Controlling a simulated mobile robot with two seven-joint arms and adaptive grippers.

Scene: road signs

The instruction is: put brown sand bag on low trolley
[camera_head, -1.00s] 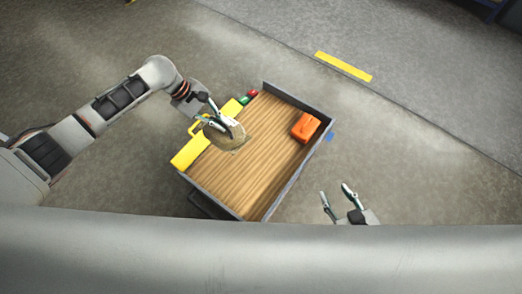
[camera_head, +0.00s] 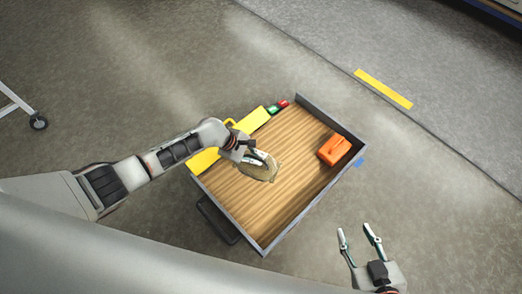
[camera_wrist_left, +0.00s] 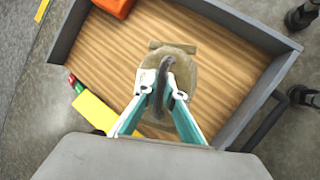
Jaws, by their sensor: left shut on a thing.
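The low trolley (camera_head: 295,150) has a striped wooden deck and grey raised rims. It fills the middle of the head view, and its deck also shows in the left wrist view (camera_wrist_left: 105,60). The brown sand bag (camera_head: 262,172) is over the left part of the deck. In the left wrist view the bag (camera_wrist_left: 183,75) hangs between the fingers by a dark handle or neck. My left gripper (camera_head: 258,158) is shut on it. I cannot tell whether the bag touches the deck. My right gripper (camera_head: 354,229) is open and empty, off the trolley's lower right side.
An orange object (camera_head: 333,150) sits on the deck near the right rim. A yellow piece (camera_head: 205,160), a green block (camera_head: 272,110) and a red block (camera_head: 283,103) line the upper left edge. A dark handle (camera_head: 217,219) juts out lower left. Deck around the bag is bare.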

